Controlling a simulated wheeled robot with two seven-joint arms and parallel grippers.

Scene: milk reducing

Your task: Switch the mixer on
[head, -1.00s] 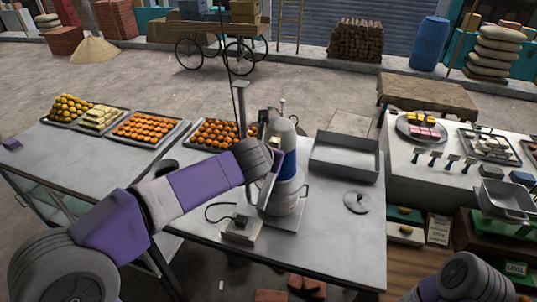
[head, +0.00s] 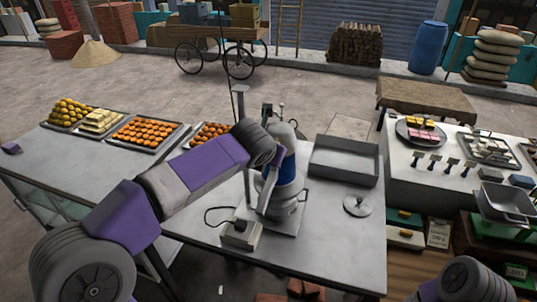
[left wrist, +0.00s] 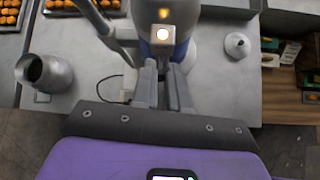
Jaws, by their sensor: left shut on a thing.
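The mixer (head: 288,168) stands upright on the grey table, with a silver body and a blue band; it also shows in the left wrist view (left wrist: 190,50). A small square part with a lit, yellowish-white lamp (left wrist: 162,36) is on its near side. My left gripper (left wrist: 164,72) is at the mixer's near side, just below the lamp. Its fingers are close together and shut on a part of the mixer that they mostly hide. In the head view, my left gripper (head: 266,194) partly covers the mixer. My right gripper is out of view.
A pale socket box (head: 240,233) with a dark cord sits left of the mixer. An empty metal tray (head: 345,160) and a round lid (head: 357,206) are on the right. A silver vessel (left wrist: 45,73) shows at left in the wrist view. Filled trays (head: 147,133) stand at far left.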

